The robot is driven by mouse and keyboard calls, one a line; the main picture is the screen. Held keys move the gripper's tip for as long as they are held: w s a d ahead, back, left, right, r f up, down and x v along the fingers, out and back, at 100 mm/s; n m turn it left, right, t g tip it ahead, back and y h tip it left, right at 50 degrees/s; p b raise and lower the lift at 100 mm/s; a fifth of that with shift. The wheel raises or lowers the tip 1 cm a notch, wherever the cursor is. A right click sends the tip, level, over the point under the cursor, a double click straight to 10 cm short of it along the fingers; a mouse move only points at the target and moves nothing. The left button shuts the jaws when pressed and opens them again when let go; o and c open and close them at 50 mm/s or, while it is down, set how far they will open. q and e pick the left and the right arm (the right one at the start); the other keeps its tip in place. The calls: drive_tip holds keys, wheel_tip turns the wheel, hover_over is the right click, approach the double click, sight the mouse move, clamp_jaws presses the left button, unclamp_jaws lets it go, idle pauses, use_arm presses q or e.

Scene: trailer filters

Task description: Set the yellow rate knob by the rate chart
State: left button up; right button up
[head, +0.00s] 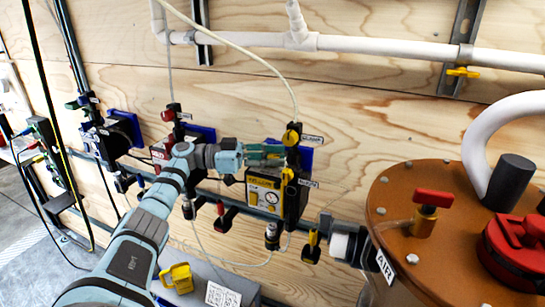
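My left arm reaches in from the lower left, and its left gripper (268,154), with greenish fingers, is at the wall unit in the middle. The fingers point right, and their small size hides whether they are apart or touching anything. A round yellow knob (291,135) sits just above and right of the fingertips, beside a small label. A yellow lever-like part (287,176) is just below them. Beneath is a yellow-faced box (264,194) with a gauge and printed markings. I cannot tell which printed piece is the rate chart. My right gripper is not in view.
An orange-brown tank lid (405,192) with a red valve handle (434,198) and a red cap (518,248) fills the right. White pipe (385,47) runs along the plywood wall above. A thin pale hose hangs over the unit. A white printed sheet (222,295) lies below.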

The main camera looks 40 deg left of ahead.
sight(273, 156)
use_arm(q)
drive_tip(key=shift+o, duration=1.2)
drive_tip(key=shift+r, duration=0.1)
wheel_tip(273, 156, up, 10)
